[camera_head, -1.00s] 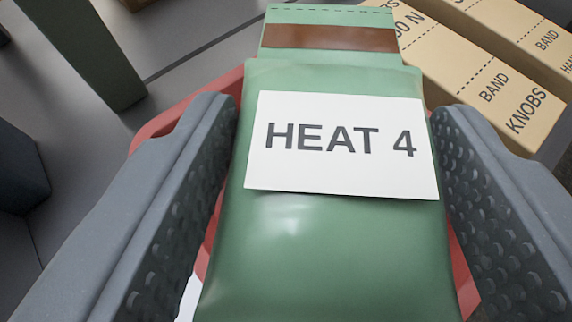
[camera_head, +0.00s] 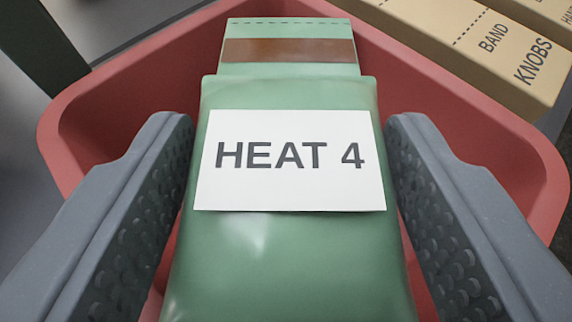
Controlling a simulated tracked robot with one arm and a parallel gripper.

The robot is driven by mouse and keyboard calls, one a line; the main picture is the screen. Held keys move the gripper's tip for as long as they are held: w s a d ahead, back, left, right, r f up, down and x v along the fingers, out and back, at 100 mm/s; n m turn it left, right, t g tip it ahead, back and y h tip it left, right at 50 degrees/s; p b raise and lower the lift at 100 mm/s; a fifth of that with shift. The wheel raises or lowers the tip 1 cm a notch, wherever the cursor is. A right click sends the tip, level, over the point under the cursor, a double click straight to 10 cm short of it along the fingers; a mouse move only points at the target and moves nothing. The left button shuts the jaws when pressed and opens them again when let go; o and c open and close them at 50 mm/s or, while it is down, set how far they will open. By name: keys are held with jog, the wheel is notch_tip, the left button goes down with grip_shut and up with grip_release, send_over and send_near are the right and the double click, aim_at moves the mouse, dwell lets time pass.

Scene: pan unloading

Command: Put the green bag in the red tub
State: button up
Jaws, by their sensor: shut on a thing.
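The green bag (camera_head: 292,262) has a white label reading "HEAT 4" and a brown strip near its far end. My gripper (camera_head: 291,150) is shut on the bag, one grey dimpled finger along each side. The red tub (camera_head: 92,95) shows around and behind the bag, its rim visible at the left, the far side and the right. The bag is over the tub's opening. I cannot tell whether it touches the tub's floor, which the bag and fingers largely hide.
A dark green upright (camera_head: 42,45) stands at the upper left. Grey floor shows at the left.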

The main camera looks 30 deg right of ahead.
jog(key=o, duration=1)
jog(key=shift+o, duration=0.2)
jog(key=shift+r, duration=0.1)
jog(key=shift+r, duration=0.25)
jog(key=v, duration=1.2)
jog(key=shift+r+p, duration=0.2)
jog(key=shift+p, duration=0.2)
jog(key=shift+r, duration=0.1)
